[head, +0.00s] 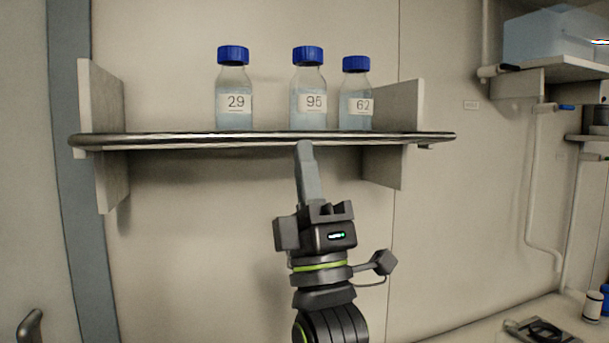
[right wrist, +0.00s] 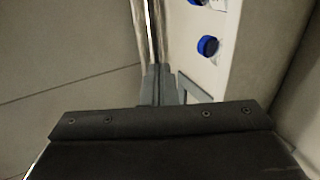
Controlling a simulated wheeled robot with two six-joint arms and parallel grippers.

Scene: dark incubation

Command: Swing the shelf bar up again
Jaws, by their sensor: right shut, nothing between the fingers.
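The shelf bar (head: 200,139) is a long metallic rail with rounded ends, lying level along the front edge of the wall shelf. In the right wrist view the shelf bar (right wrist: 150,35) runs up from the fingertips. My right gripper (head: 305,147) points upward with its fingers shut and nothing between them. Its tips are at the bar's underside, near the middle; whether they touch it I cannot tell. The shut fingers of my right gripper also show in the right wrist view (right wrist: 159,80). My left gripper is not in view.
Blue-capped bottles labelled 29 (head: 235,100), 95 (head: 308,100) and 62 (head: 356,104) stand upright on the shelf behind the bar. Pale side panels (head: 101,100) flank the shelf. A blue bin (head: 550,38) sits on another shelf at right. Space below the bar is open.

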